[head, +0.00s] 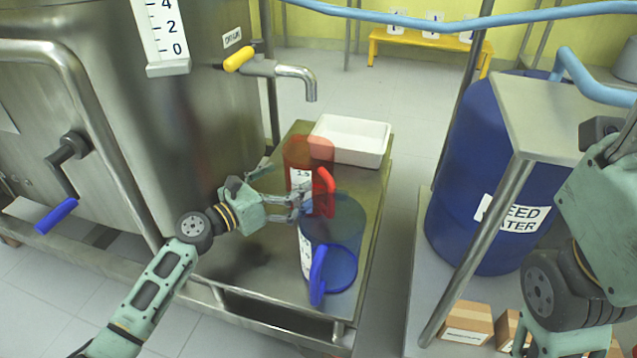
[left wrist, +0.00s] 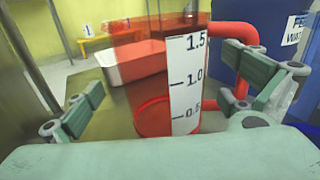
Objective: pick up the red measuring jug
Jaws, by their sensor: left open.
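The red measuring jug (head: 298,152) stands upright on the metal shelf, behind a blue measuring jug (head: 340,228). It is see-through red, with a white scale label and a red handle on its right. My left gripper (head: 283,190) is open at the red jug's near side. In the left wrist view the red jug (left wrist: 150,88) stands between the spread fingers, with its label reading 0.5 to 1.5 and its handle beside the right finger. I cannot tell whether a finger touches it. Of my right arm, links show at the right edge; its fingers are out of view.
A white tray (head: 350,136) lies behind the red jug on the metal shelf (head: 262,262). A drain tap (head: 298,76) with a yellow handle hangs above. A steel tank stands left, a blue feed water drum (head: 490,170) right. Cardboard boxes (head: 466,322) lie low right.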

